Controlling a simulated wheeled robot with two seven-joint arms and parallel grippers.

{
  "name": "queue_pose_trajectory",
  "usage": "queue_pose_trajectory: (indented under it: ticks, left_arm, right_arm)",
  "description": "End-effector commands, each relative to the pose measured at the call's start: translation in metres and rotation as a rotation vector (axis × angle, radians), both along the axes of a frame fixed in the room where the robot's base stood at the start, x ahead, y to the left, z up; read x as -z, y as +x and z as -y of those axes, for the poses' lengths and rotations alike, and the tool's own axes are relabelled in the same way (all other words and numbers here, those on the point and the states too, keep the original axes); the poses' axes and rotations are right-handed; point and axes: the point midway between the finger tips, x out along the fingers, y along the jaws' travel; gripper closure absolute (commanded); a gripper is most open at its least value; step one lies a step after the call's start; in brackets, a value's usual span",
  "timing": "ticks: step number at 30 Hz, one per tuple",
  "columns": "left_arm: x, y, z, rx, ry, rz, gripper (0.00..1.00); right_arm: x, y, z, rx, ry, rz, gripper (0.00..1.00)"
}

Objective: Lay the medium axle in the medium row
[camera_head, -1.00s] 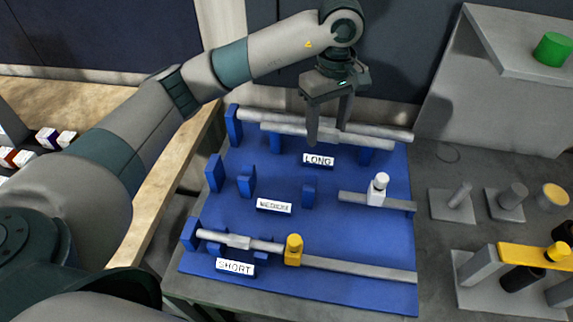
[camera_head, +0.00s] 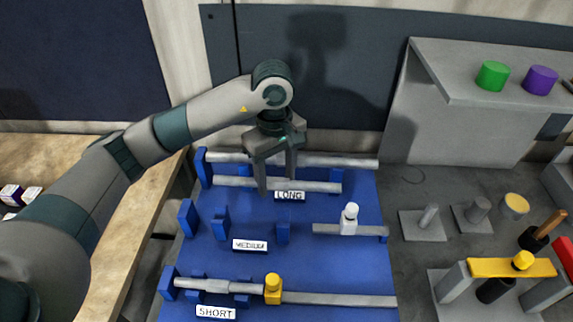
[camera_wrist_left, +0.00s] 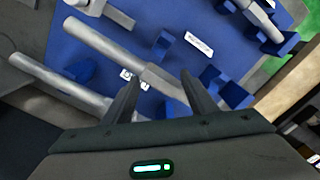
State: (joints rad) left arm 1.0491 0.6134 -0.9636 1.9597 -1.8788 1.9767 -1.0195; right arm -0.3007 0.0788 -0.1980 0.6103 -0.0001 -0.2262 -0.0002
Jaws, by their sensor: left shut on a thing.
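The axle lies about level, left to right. How far it is off the supports I cannot tell. In the left wrist view the axle (camera_wrist_left: 105,48) runs between the fingers (camera_wrist_left: 160,95). The medium row has blue supports (camera_head: 283,232), a MEDIUM label (camera_head: 250,245) and a grey bar (camera_head: 325,229) with a white block (camera_head: 349,220) at its right. No axle lies across its supports. My right gripper is out of view.
A longer grey bar (camera_head: 330,162) runs behind the held axle. The SHORT row holds a stepped axle (camera_head: 215,286) and a yellow block (camera_head: 273,290). Grey fixtures (camera_head: 425,222) stand right of the board. A grey shelf (camera_head: 440,75) carries green and purple cylinders.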

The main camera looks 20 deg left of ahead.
Motion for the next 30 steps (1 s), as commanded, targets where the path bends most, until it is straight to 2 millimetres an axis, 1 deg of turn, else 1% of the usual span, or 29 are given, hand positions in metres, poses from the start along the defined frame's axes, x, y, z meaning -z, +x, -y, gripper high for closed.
queue_pose_trajectory:
  ticks: [1, 6, 12, 15, 20, 30]
  left_arm:
    - [0.0, -0.006, -0.007, -0.001, 0.0, 0.0, 1.0]
    - [0.015, -0.023, -0.025, -0.001, -0.001, -0.001, 1.0]
    - [0.031, -0.039, -0.044, -0.001, -0.001, 0.001, 1.0]
    - [0.036, -0.044, -0.05, -0.001, -0.001, 0.003, 1.0]
    - [0.041, -0.047, -0.053, 0.0, -0.001, 0.003, 1.0]
    - [0.042, -0.047, -0.053, 0.0, -0.001, 0.004, 1.0]
  right_arm:
    - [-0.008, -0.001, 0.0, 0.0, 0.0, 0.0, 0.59]
    - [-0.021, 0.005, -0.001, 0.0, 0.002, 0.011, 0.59]
    - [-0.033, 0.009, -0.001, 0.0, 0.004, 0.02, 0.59]
    - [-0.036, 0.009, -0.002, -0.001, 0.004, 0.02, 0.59]
    - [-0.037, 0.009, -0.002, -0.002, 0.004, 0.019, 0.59]
    - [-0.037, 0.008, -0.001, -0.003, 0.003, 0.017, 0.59]
